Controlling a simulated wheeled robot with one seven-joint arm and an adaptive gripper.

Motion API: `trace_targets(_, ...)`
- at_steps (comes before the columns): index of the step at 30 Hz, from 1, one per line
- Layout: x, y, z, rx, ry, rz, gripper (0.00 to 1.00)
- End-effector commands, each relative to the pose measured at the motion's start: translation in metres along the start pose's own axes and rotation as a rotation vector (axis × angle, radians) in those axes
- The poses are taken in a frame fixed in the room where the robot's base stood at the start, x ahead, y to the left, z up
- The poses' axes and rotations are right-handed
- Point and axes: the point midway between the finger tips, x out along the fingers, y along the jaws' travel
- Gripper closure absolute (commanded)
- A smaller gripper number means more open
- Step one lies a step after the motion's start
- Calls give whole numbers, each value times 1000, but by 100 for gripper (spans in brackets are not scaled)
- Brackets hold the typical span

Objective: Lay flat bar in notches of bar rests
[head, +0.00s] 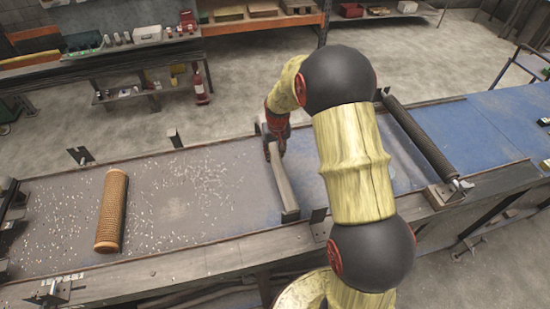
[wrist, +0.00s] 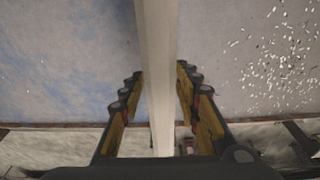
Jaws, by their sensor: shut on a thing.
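The flat bar (head: 284,188) is a long grey strip reaching across the blue-grey table bed (head: 232,200), from near the far edge toward the near edge. My gripper (head: 275,143) is shut on the bar toward its far end. In the wrist view the bar (wrist: 157,40) runs lengthwise between the two fingers of my gripper (wrist: 160,85). Small dark upright plates, likely the bar rests, stand on the far edge (head: 174,138) and (head: 80,156), and on the near edge (head: 319,214), close to the bar's near end. Their notches are too small to make out. I cannot tell whether the bar touches any rest.
An orange-brown mesh tube (head: 111,211) lies across the bed at left, among scattered white bits. A dark roller (head: 418,138) spans the bed at right. My arm covers part of the bed. Shelves (head: 140,55) and a red extinguisher (head: 200,87) stand behind.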

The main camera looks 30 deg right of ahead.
Motion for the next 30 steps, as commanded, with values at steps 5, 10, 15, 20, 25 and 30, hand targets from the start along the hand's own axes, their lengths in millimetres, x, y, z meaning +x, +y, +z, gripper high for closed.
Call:
trace_targets(5,22,0,2,0,1,0,100)
trace_targets(10,29,0,2,0,5,0,100)
trace_targets(15,29,0,2,0,4,0,100)
trace_targets(20,33,0,4,1,0,0,66)
trace_targets(25,33,0,4,1,0,0,56)
trace_targets(30,33,0,4,1,0,0,49)
